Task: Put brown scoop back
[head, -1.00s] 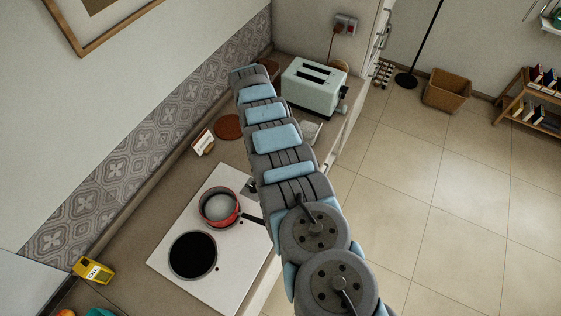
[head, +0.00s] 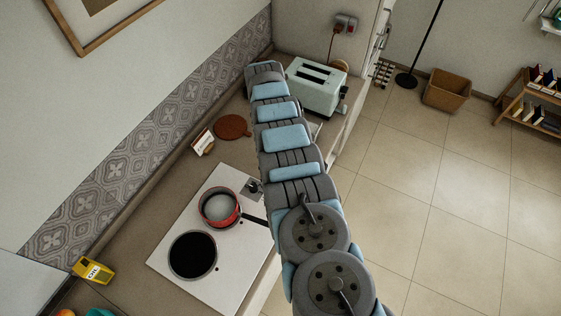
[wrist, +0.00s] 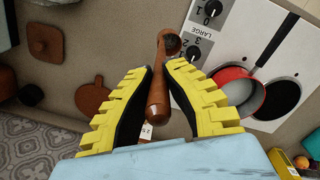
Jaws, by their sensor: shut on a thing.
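The brown scoop (wrist: 158,97) shows in the wrist view between the two yellow fingers of my gripper (wrist: 161,67). My gripper is shut on its handle. The thick rounded handle end points toward the palm, and the small bowl (wrist: 171,42) sticks out past the fingertips, near the hob's knobs in the picture. In the head view my arm hides both gripper and scoop.
A white hob (head: 232,258) bears a red pan (head: 219,208). A round brown board (head: 232,126), a small card (head: 203,143), a pale green toaster (head: 317,86) and a yellow oil container (head: 93,269) stand on the counter. The tiled wall (head: 150,150) bounds it.

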